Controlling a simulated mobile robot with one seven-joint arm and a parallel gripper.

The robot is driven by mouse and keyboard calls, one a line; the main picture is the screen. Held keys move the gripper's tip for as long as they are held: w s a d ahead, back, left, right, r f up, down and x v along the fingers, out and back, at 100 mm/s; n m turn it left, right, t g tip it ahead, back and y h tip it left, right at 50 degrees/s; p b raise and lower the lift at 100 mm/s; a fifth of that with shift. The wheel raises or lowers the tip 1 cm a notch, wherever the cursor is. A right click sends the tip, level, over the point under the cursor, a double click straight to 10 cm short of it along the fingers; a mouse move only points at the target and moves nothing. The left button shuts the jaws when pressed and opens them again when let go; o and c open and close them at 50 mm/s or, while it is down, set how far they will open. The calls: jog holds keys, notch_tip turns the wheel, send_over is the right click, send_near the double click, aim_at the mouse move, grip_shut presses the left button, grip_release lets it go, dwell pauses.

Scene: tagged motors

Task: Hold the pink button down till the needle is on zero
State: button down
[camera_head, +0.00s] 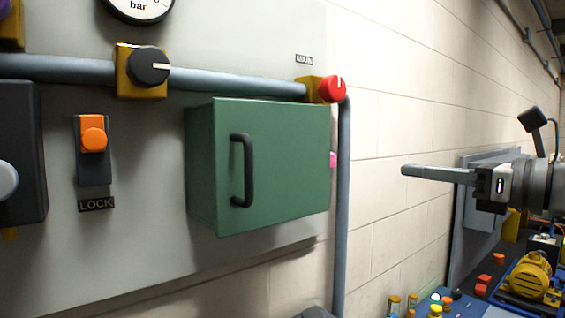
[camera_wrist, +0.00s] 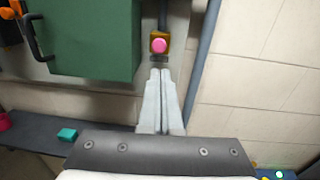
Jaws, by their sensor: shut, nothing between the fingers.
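The pink button (camera_wrist: 159,45) sits on a yellow base to the right of the green box in the wrist view. In the head view only a sliver of the pink button (camera_head: 333,159) shows past the green box's right edge. My gripper (camera_head: 404,170) is shut and empty, off to the right of the button with a gap between them. In the wrist view my gripper's fingertips (camera_wrist: 160,71) appear just below the button, over a small dark plate. The gauge (camera_head: 140,8) is cut off by the top edge; its needle's reading cannot be told.
The green box (camera_head: 270,165) with a black handle juts from the grey panel beside the button. A grey vertical pipe (camera_head: 343,210) runs right of it. A red knob (camera_head: 332,89) is above. A workbench with a yellow motor (camera_head: 530,275) stands at lower right.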

aim_at(333, 161)
jog(key=p+x, duration=0.3)
jog(key=x, duration=1.1)
